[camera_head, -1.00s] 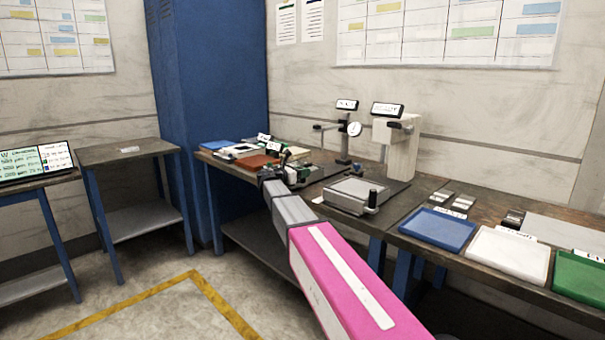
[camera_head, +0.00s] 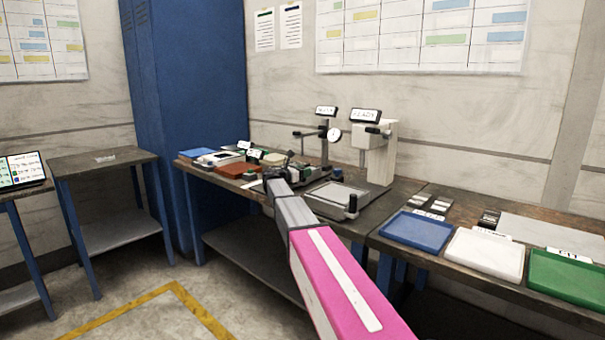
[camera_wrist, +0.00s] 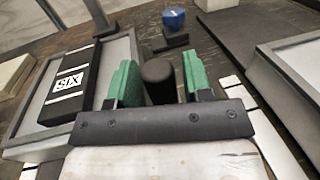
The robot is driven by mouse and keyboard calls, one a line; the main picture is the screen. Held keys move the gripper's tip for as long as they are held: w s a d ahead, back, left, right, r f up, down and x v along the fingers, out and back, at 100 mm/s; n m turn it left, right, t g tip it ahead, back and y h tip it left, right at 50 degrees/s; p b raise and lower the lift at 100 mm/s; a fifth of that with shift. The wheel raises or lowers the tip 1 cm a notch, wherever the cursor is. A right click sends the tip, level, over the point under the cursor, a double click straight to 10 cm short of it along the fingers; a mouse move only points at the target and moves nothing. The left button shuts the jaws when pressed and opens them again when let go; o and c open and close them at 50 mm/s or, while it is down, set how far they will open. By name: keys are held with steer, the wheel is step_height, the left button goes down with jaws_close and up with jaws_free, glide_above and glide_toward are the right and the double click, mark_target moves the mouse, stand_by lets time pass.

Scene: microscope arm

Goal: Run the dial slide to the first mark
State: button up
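The dial gauge (camera_head: 333,134), a small round white face, sits on an upright stand at the back of the bench. My gripper (camera_wrist: 157,78) shows two green fingers in the wrist view, spread apart. A dark upright knob (camera_wrist: 158,80) stands between them, with a gap visible on each side. In the head view my gripper end (camera_head: 277,172) is low over the bench, in front of the dial stand, and its fingers are too small to read. I cannot tell which part the knob belongs to, and no slide mark is readable.
A pale stand with a flat plate (camera_head: 338,196) is just right of my arm. A black labelled block (camera_wrist: 76,82) lies left of the fingers, and a blue-topped part (camera_wrist: 174,18) beyond. Blue (camera_head: 416,231), white (camera_head: 486,255) and green (camera_head: 567,280) trays line the right bench.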

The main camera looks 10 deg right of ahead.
steer(key=shift+o, duration=0.3)
steer(key=shift+a, duration=0.1)
steer(key=v, duration=1)
steer(key=shift+s+a, duration=0.15)
steer(key=shift+a, duration=0.15)
